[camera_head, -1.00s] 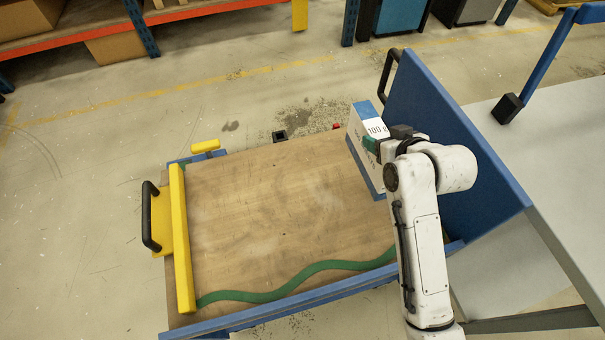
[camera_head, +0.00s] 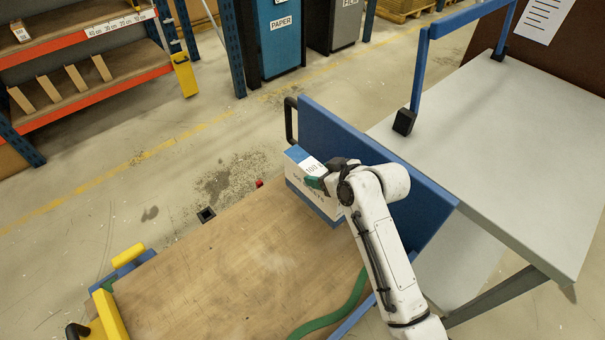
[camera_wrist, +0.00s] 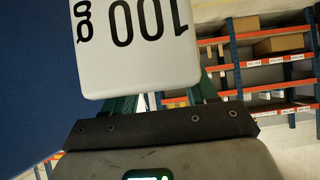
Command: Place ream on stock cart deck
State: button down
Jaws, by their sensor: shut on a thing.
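The ream (camera_head: 318,193) is a white and blue block with a label reading 100. It stands at the far right corner of the stock cart's wooden deck (camera_head: 230,265), beside the blue end panel (camera_head: 375,175). My gripper (camera_head: 325,180) is shut on its upper part. In the wrist view the ream's label face (camera_wrist: 135,45) fills the top middle, between the green fingers of my gripper (camera_wrist: 160,105). The ream's lower edge looks at or close to the deck; I cannot tell whether it touches.
A grey table (camera_head: 500,130) with a blue frame stands to the right of the panel. Shelving (camera_head: 80,60) and a blue paper bin (camera_head: 285,40) stand behind. The middle of the deck is bare.

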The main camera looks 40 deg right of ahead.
jog(key=s+d+f, duration=0.1)
jog(key=d+f, duration=0.5)
jog(key=f, duration=0.3)
jog(key=shift+s, duration=0.35)
jog(key=shift+c, duration=1.6)
grip_release()
jog(key=shift+s+a+f, duration=0.1)
jog(key=shift+s+f, duration=0.05)
jog(key=shift+f, duration=0.1)
jog(key=v, duration=1.1)
jog(key=s+a+f+g+y, duration=0.1)
jog(key=s+a+f+g, duration=0.15)
jog(key=a, duration=0.25)
jog(key=s+a+f+g, duration=0.1)
jog(key=s+a+g, duration=0.1)
jog(key=s+a, duration=0.3)
jog(key=s+a+g+h, duration=0.1)
jog(key=s+a+g, duration=0.4)
jog(key=s, duration=0.5)
jog(key=shift+r+m+h, duration=0.25)
jog(key=shift+m+h, duration=0.05)
jog(key=shift+m, duration=0.1)
